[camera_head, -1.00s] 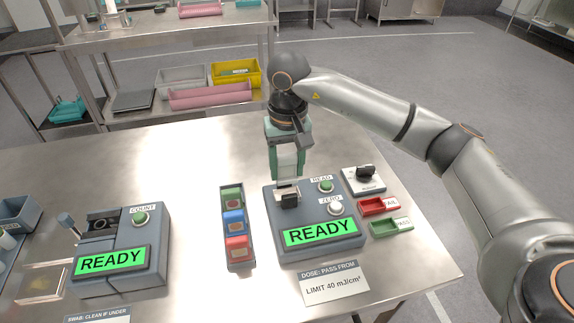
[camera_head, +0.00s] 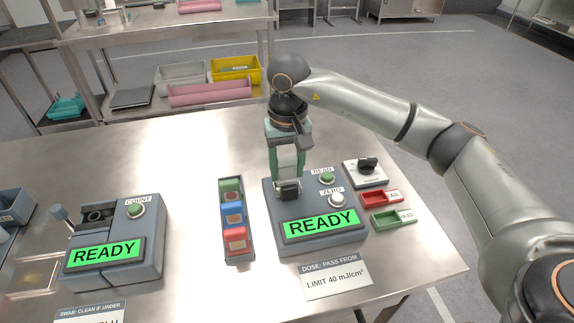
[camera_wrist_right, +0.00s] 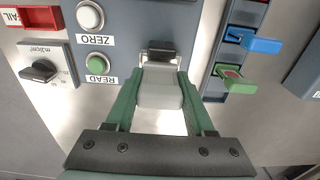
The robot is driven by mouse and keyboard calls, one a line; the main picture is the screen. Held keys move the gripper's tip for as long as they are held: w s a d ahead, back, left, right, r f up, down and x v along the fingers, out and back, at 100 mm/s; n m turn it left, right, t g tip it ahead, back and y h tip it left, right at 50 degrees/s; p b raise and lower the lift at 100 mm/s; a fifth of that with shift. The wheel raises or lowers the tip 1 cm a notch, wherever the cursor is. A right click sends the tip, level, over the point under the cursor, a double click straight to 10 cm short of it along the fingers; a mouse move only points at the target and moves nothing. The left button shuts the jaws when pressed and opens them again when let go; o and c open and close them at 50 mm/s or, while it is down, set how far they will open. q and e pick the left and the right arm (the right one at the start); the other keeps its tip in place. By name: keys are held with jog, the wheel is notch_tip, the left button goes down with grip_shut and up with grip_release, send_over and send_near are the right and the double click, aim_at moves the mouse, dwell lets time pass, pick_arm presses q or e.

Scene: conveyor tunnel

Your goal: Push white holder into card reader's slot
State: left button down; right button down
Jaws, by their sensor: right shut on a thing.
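The white holder (camera_wrist_right: 160,92) is gripped between the green fingers of my right gripper (camera_head: 288,178). In the right wrist view, its far end meets the slot (camera_wrist_right: 160,56) in the card reader's top face. How deep it sits inside cannot be told. In the head view the fingers mostly hide the holder, and the dark slot part (camera_head: 288,190) shows just in front of them. The blue-grey card reader (camera_head: 270,216) has a green READY screen (camera_head: 320,223), a green READ button and a white ZERO button. My left gripper is not in view.
A narrow rack (camera_head: 238,257) with green, blue and red holders stands left of the reader. Red (camera_head: 374,199) and green (camera_head: 390,219) trays and a dial box (camera_head: 364,174) are at its right. A COUNT device (camera_head: 150,235) stands farther left.

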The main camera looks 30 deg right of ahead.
aim_at(287, 156)
jog(key=shift+f+b, duration=0.8)
jog(key=shift+f, duration=0.4)
jog(key=shift+r, duration=0.15)
jog(key=shift+c, duration=0.9)
grip_release()
notch_tip(287, 156, up, 11)
jog(key=shift+s+r, duration=0.1)
jog(key=shift+s, duration=0.05)
jog(key=shift+r, duration=0.6)
